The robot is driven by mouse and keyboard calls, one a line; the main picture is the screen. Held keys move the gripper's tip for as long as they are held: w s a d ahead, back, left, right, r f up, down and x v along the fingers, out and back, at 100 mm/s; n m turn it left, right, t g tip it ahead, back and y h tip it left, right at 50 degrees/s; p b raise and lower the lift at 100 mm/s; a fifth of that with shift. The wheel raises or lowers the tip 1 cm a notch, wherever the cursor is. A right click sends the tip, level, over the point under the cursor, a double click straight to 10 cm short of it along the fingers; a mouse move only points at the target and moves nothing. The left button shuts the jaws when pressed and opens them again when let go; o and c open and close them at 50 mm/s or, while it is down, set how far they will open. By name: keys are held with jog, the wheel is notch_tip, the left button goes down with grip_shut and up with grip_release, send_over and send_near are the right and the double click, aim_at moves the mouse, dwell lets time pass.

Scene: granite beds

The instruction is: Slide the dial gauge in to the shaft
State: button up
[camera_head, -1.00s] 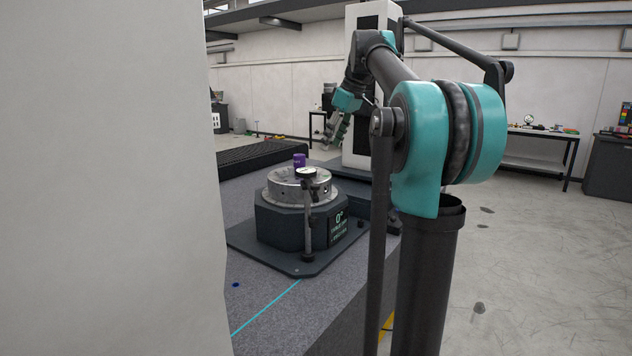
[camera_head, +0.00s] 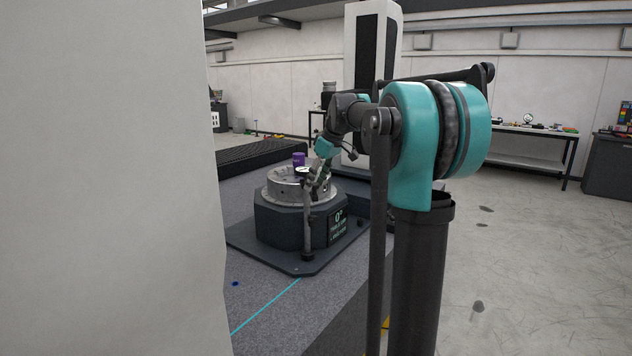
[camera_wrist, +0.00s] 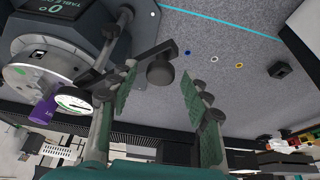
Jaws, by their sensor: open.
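The dial gauge (camera_head: 304,171) has a round white face and a dark rim. It sits on a dark post (camera_head: 308,225) at the front of the round metal table. In the wrist view the gauge (camera_wrist: 74,103) is left of my fingers, beside a purple cylinder (camera_wrist: 43,111). A dark bar with a round black knob (camera_wrist: 160,73) runs from the post toward my fingertips. My gripper (camera_head: 315,186) is open, its green-padded fingers (camera_wrist: 158,80) on either side of the knob in the picture. Contact cannot be told. I cannot tell which part is the shaft.
The metal rotary table (camera_head: 278,187) sits on a dark octagonal base (camera_head: 275,222) on a grey granite bed (camera_head: 265,320). A white column (camera_head: 371,70) rises behind. A pale panel (camera_head: 110,180) blocks the left. Small coloured rings (camera_wrist: 213,59) lie on bare granite.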

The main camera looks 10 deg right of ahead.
jog(key=shift+c, duration=0.4)
grip_shut()
jog(key=shift+w, duration=0.1)
send_over(305, 178)
jog(key=s+d, duration=0.1)
jog(key=shift+s+d, duration=0.1)
jog(key=shift+d, duration=0.05)
dwell(0.3)
jog(key=shift+r, duration=0.1)
jog(key=shift+o, duration=0.4)
grip_release()
jog(key=v, duration=1.1)
jog(key=shift+d+r, duration=0.15)
jog(key=shift+r, duration=0.2)
